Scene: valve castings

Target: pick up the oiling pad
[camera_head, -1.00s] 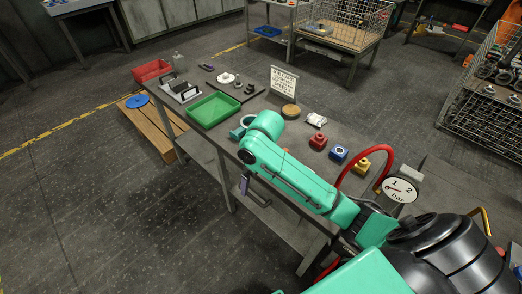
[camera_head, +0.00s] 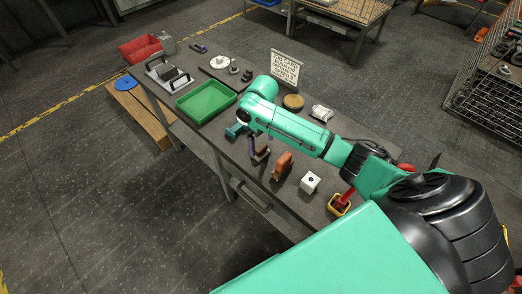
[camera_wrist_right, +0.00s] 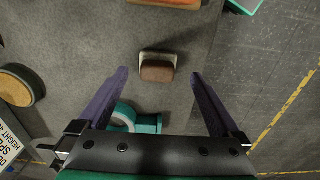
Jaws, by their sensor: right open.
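A small brown block on a pale base (camera_wrist_right: 158,70), likely the oiling pad, lies on the grey bench, centred ahead of my right fingers in the wrist view. In the head view it shows as a small brown shape (camera_head: 262,153) beside a purple finger. My right gripper (camera_wrist_right: 158,78) is open, with its two purple fingers wide apart and nothing between them. In the head view the gripper (camera_head: 254,147) hangs from the teal arm above the bench, partly hidden. A round tan disc with a dark rim (camera_head: 293,101) lies behind the arm. My left gripper is out of view.
A green tray (camera_head: 206,101) and a sign (camera_head: 285,68) stand farther off.

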